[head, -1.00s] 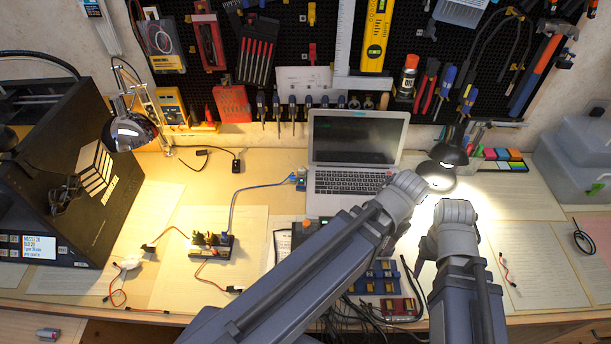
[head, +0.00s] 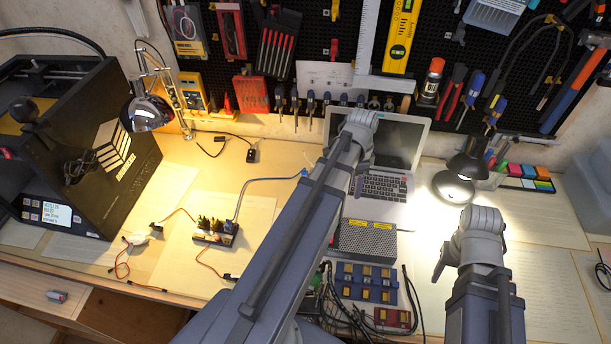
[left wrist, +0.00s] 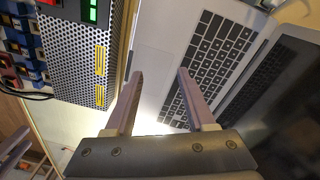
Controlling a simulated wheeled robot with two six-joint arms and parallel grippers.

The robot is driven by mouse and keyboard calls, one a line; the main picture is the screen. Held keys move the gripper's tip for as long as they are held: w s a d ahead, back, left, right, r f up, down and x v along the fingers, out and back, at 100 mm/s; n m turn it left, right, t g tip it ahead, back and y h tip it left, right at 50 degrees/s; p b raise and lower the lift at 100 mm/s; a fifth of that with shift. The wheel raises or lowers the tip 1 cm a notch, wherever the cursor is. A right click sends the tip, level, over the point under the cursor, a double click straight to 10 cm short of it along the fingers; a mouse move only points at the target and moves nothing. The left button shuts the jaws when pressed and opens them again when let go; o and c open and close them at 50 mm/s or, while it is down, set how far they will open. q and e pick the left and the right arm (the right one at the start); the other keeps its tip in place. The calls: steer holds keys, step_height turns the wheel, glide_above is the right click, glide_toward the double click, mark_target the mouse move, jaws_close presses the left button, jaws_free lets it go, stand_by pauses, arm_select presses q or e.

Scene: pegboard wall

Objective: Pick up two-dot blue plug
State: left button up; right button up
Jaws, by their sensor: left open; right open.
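I cannot make out a plug with two dots in any view. A blue cable (head: 262,181) runs from the dark connector strip (head: 215,231) to a small blue end (head: 304,172) left of the laptop, partly hidden by my left arm. A blue block with several sockets (head: 347,282) lies at the front middle; part of it also shows in the left wrist view (left wrist: 17,42). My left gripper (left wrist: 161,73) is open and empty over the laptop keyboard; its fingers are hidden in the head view. My right gripper (head: 439,266) hangs right of the blue block, with nothing visible in it.
The open laptop (head: 381,187) stands at the back middle, a perforated metal box (head: 366,240) in front of it. A red block (head: 392,318) and dark cables lie at the front edge. A lamp (head: 468,165) stands right of the laptop. Paper sheets on the right are clear.

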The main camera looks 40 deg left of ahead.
arm_select(q)
steer(key=w+a+m, duration=0.1)
steer(key=a, duration=0.9)
steer(key=m+t, duration=0.1)
steer(key=m, duration=0.1)
glide_toward(304, 172)
steer(key=a, duration=0.1)
step_height(304, 172, down, 3)
steer(key=shift+f+h+b, duration=0.25)
steer(key=shift+h+b, duration=0.15)
steer(key=shift+b, duration=0.85)
arm_select(e)
step_height(304, 172, down, 2)
steer(key=shift+f, duration=0.25)
arm_select(q)
steer(key=f+b, duration=0.1)
steer(key=d+f+b, duration=0.1)
steer(key=f+b, duration=0.1)
steer(key=w+f+b, duration=0.1)
steer(key=f+b, duration=0.1)
steer(key=shift+d+f, duration=0.15)
steer(key=shift+d, duration=0.05)
arm_select(e)
step_height(304, 172, down, 5)
steer(key=shift+f, duration=0.15)
arm_select(q)
jaws_close()
steer(key=shift+s, duration=0.1)
